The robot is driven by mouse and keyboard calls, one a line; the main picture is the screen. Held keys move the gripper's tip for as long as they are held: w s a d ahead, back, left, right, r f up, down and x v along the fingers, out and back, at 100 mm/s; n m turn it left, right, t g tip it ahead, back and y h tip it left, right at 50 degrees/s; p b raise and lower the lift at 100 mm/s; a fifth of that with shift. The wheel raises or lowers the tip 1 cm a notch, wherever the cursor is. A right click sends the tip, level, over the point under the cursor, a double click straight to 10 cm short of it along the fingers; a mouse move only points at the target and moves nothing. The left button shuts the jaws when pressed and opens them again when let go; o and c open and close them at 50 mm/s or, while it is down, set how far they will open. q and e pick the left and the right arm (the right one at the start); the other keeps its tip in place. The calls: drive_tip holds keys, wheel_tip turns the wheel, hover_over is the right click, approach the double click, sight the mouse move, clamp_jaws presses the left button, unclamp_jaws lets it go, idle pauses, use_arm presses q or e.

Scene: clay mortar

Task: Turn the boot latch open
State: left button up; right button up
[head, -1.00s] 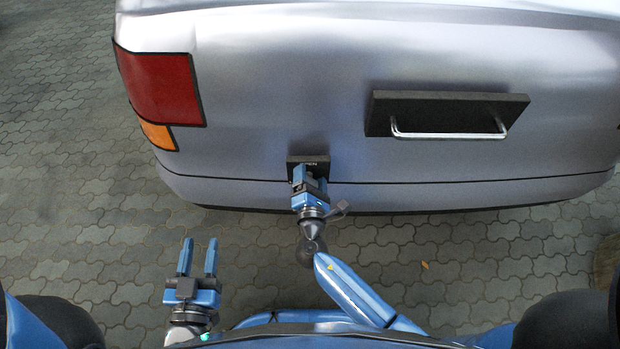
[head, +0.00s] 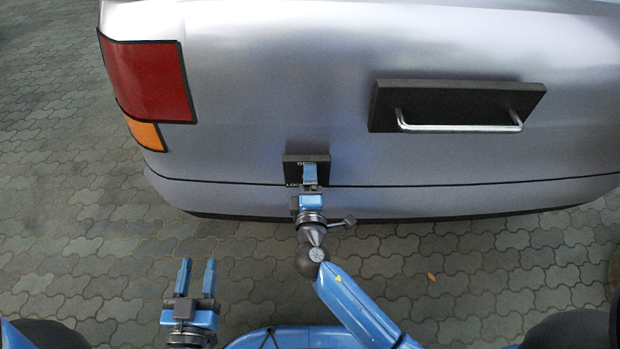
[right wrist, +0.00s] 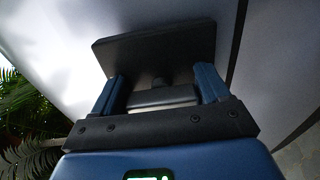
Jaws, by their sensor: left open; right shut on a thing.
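The boot latch is a black plate (head: 293,160) low on the silver boot, with partly hidden lettering: "O…" at the top, "LO…" lower left. In the right wrist view, the dark plate (right wrist: 155,48) is tilted in the picture, and a grey latch knob (right wrist: 163,96) sits between my fingers. My right gripper (head: 310,172) is shut on that knob, its fingers seen edge-on and covering the plate's right part; it also shows in the wrist view (right wrist: 160,86). My left gripper (head: 197,268) is open and empty, low over the paving, away from the car.
A black panel with a silver bar handle (head: 458,127) is on the boot to the right. A red and orange tail light (head: 150,82) is at the left corner. Grey paving (head: 60,200) lies clear left of and below the bumper.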

drive_tip(key=shift+f, duration=0.1)
idle(0.4)
drive_tip(key=o, duration=1)
drive_tip(key=shift+c, duration=0.2)
drive_tip(key=s+p, duration=0.1)
drive_tip(key=s, duration=1)
drive_tip(key=shift+w, duration=0.1)
